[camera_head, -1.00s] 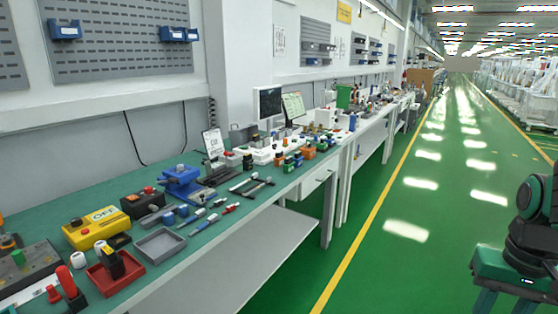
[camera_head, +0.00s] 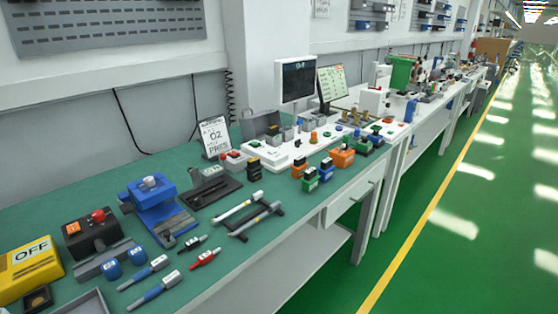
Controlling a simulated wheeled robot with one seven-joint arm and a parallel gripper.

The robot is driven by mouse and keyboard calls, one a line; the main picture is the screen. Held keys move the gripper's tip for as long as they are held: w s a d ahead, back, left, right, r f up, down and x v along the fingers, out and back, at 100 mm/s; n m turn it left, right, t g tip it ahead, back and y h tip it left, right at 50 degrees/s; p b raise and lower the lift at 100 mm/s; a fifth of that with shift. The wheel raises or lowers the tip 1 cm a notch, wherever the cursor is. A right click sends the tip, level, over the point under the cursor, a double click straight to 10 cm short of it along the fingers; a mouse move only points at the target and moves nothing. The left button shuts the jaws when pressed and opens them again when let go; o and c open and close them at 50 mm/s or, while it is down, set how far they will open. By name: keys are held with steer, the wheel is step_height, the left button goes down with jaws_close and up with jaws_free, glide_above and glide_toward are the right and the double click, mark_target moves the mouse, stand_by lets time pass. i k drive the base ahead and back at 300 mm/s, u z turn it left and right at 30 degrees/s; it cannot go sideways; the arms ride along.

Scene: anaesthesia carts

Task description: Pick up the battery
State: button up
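No item on the green workbench (camera_head: 105,208) can be clearly told as the battery. Small block-like items that might include it stand near the bench's front edge: an orange-topped block (camera_head: 299,169), a green block (camera_head: 311,180), a blue-and-green block (camera_head: 326,170) and a larger orange block (camera_head: 343,157). A small black block (camera_head: 254,168) stands left of them. Two short blue cylinders (camera_head: 113,269) lie at the lower left. My gripper is not in view.
A yellow OFF box (camera_head: 30,264), a blue vise-like device (camera_head: 152,196), several hand tools and a black-and-white frame (camera_head: 250,218) crowd the bench. A monitor (camera_head: 298,80) stands behind. The green floor (camera_head: 480,245) at right is clear.

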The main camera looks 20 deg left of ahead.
mark_target(253, 169)
steer(key=u, duration=0.3)
steer(key=i, duration=1.2)
steer(key=u, duration=0.75)
steer(key=i, duration=0.35)
steer(key=u, duration=0.2)
